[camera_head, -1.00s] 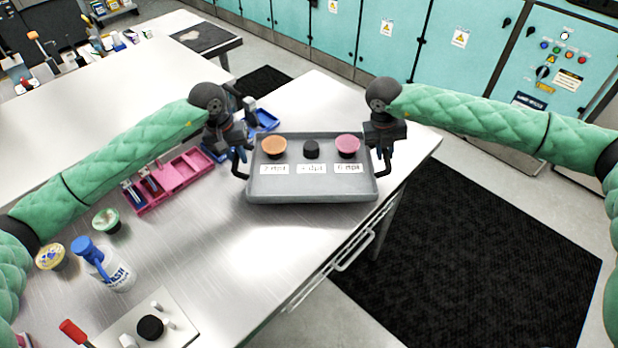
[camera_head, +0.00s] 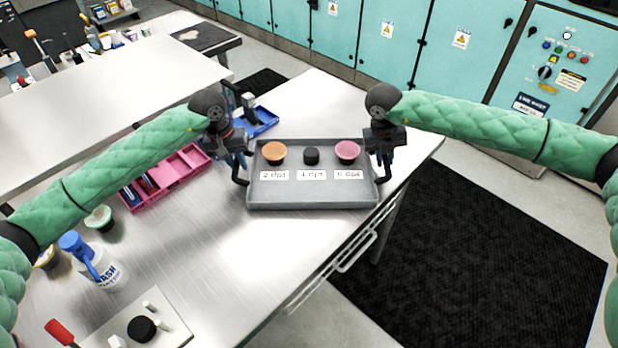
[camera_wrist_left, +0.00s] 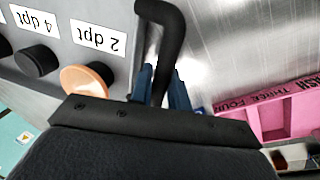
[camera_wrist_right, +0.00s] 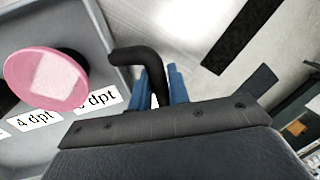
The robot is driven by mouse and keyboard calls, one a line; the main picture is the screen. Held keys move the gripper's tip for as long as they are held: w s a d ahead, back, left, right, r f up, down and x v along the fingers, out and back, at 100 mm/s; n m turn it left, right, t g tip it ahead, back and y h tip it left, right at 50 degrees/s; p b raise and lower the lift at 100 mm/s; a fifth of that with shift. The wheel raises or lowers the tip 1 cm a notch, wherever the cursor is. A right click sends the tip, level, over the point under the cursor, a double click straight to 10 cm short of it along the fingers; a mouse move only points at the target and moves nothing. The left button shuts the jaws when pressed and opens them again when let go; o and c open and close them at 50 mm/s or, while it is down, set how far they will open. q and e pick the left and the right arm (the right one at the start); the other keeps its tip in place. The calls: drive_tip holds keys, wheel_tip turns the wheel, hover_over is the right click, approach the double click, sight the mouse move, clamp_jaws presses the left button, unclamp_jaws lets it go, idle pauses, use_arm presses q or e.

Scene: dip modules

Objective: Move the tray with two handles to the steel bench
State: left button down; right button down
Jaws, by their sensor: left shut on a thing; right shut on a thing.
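The grey tray (camera_head: 312,190) has a dark handle at each side and is over the steel bench (camera_head: 215,245); I cannot tell whether it touches the top. My left gripper (camera_head: 240,166) is shut on the left handle, which shows in the left wrist view (camera_wrist_left: 172,30). My right gripper (camera_head: 382,160) is shut on the right handle, which shows in the right wrist view (camera_wrist_right: 135,56).
A pink bin (camera_head: 165,180) and a blue tray (camera_head: 262,122) lie left of the tray. A black floor mat (camera_head: 480,260) lies right of the bench.

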use_arm(q)
drive_tip(key=shift+a+f, duration=0.1)
drive_tip(key=shift+f, duration=0.2)
use_arm(e)
drive_tip(key=shift+d+f, duration=0.15)
drive_tip(key=shift+f, duration=0.15)
use_arm(q)
drive_tip(key=c, duration=1.3)
unclamp_jaws()
drive_tip(key=shift+c, duration=0.2)
use_arm(e)
drive_tip(key=c, duration=1.3)
unclamp_jaws()
drive_tip(key=shift+c, duration=0.2)
use_arm(q)
drive_tip(key=shift+r, duration=0.1)
use_arm(e)
drive_tip(key=shift+r, duration=0.15)
use_arm(q)
wheel_tip(320, 180, up, 12)
drive_tip(key=a, duration=0.2)
drive_tip(key=shift+a+f, duration=0.15)
drive_tip(key=shift+f, duration=0.05)
use_arm(e)
wheel_tip(320, 180, up, 12)
drive_tip(key=a, duration=0.2)
drive_tip(key=shift+a+f, duration=0.25)
drive_tip(key=shift+a, duration=0.05)
